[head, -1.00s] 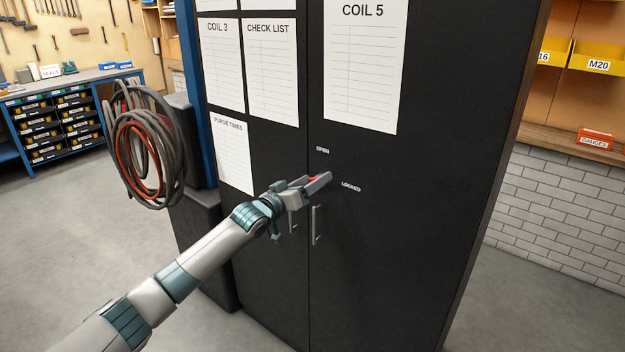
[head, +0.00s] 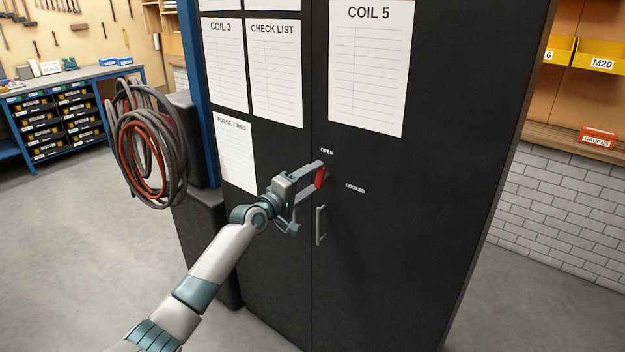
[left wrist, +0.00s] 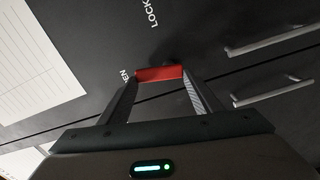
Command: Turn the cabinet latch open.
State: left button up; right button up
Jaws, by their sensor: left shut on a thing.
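The black cabinet (head: 400,200) stands in front of me with two doors. Its red latch handle (head: 320,178) is near the door seam, beside the printed words OPEN (head: 327,151) and LOCKED (head: 355,188). My left gripper (head: 318,178) is shut on the red handle, one finger on each end. In the left wrist view the red handle (left wrist: 159,73) spans between the two fingertips, near the OPEN lettering, which a finger partly covers. In the head view the handle stands steeply, its upper end near OPEN. My right gripper is not in view.
Two vertical door handles sit below the latch; the right one (head: 320,225) shows clearly. Paper sheets (head: 368,65) hang on the doors. Coiled hoses (head: 148,145) hang at the left. A brick wall (head: 560,215) is at the right. Floor at the left is clear.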

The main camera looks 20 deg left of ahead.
pick_arm(q)
jog(key=shift+a+f+n, duration=0.1)
jog(key=shift+a+n, duration=0.15)
jog(key=shift+n, duration=0.95)
jog(key=o, duration=1.5)
jog(key=shift+w, duration=0.1)
jog(key=shift+s, duration=0.2)
jog(key=b+v, duration=0.3)
jog(key=v, duration=1.4)
jog(key=shift+a, duration=0.1)
jog(key=shift+f, duration=0.1)
